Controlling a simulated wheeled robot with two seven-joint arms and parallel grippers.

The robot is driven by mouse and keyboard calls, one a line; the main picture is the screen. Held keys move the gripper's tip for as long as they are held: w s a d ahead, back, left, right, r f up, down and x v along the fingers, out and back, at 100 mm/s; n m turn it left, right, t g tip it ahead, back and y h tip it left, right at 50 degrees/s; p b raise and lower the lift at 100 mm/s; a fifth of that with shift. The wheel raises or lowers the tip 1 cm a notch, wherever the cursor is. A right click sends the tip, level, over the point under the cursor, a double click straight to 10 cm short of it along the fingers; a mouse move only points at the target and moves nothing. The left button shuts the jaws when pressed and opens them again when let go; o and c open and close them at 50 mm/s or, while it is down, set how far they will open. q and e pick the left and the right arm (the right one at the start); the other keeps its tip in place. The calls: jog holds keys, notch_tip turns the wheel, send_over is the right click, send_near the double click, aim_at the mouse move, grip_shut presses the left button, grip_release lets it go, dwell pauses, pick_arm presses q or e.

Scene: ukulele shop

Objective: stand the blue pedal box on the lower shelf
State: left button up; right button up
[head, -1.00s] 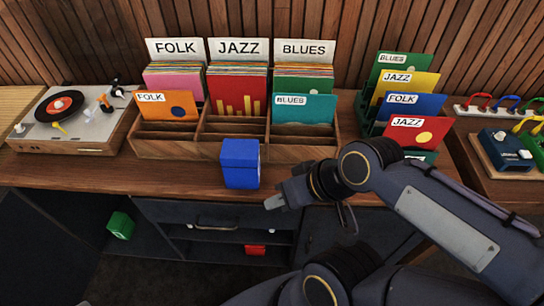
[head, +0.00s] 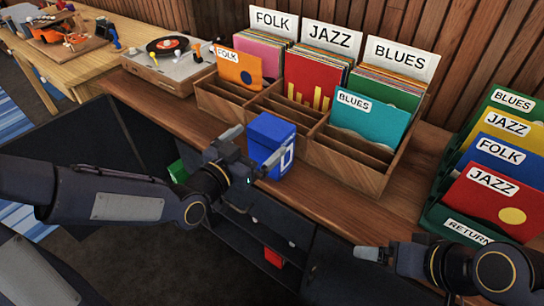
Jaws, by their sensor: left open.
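The blue pedal box (head: 272,127) stands upright on the wooden counter near its front edge, with a white mark on its right side. My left gripper (head: 256,147) is open at the box, with one finger at its left and the other across its front right face. Whether the fingers touch it is unclear. My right gripper (head: 368,254) is at the lower right, apart from the box; its jaw gap is not clear. The lower shelf (head: 238,247) is below the counter, partly hidden by my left arm. A red box (head: 273,257) sits there.
A wooden record crate (head: 345,165) stands right behind the blue box. A green returns rack (head: 450,225) is at right. A turntable (head: 170,65) is at back left. A green box (head: 178,171) shows under the counter, partly hidden.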

aim_at(280, 120)
pick_arm(q)
jog(key=shift+w+d, duration=0.35)
jog(key=shift+d, duration=0.2)
jog(key=p+x, duration=0.1)
jog(key=x, duration=0.6)
jog(key=shift+w+a+r, duration=0.15)
jog(key=shift+w+a, duration=0.05)
jog(key=shift+c, duration=0.4)
jog(key=c, duration=1.4)
